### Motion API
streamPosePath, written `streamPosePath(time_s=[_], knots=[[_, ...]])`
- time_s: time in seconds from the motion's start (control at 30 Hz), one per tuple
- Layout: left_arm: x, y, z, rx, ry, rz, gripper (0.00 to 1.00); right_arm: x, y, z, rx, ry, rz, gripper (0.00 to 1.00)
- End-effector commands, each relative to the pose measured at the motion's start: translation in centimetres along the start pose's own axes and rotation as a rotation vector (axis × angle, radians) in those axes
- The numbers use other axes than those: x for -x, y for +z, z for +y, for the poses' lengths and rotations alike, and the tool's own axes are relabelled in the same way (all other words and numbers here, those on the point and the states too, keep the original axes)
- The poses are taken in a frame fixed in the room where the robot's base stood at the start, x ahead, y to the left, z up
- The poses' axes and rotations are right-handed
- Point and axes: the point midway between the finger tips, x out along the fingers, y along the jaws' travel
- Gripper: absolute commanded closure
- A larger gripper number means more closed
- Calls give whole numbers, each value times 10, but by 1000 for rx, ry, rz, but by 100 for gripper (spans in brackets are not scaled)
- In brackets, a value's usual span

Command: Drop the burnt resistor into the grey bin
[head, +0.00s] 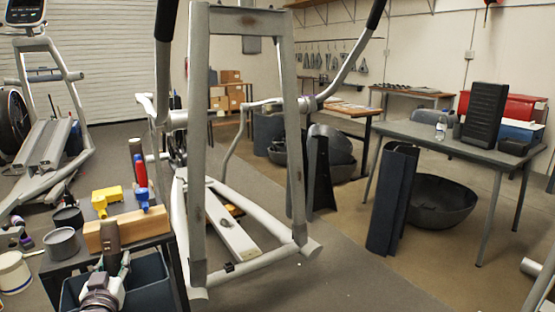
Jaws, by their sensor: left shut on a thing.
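My left gripper (117,262) is at the lower left, with its arm coming up from the bottom edge. It is shut on a dark brown, rounded piece (110,238), which appears to be the burnt resistor; the fingers hide its lower part. The piece is upright in front of a wooden block. A dark blue-grey open bin (150,287) is below and around the gripper in the picture, under the edge of the small table; it appears to be the grey bin. My right gripper is not in view.
The wooden block (128,226), yellow clamp-like tool (105,198) and grey cup (61,243) stand on the small table. A large elliptical frame (197,150) stands just right. A grey table (420,132) stands farther right, with a black bowl (437,205) beneath. Open floor lies between.

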Motion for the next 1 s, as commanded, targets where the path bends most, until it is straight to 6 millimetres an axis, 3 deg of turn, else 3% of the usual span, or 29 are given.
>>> streamPosePath(time_s=[0.4, 0.43, 0.6, 1.0], knots=[[0, 4, -1, 1, -2, -6, 100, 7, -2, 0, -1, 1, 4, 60], [0, 4, -1, 1, -2, -6, 59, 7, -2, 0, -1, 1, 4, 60], [0, 3, -1, 0, -2, -5, 31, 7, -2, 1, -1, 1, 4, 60], [8, 4, 0, 0, -1, -5, 31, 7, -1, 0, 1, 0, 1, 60]])
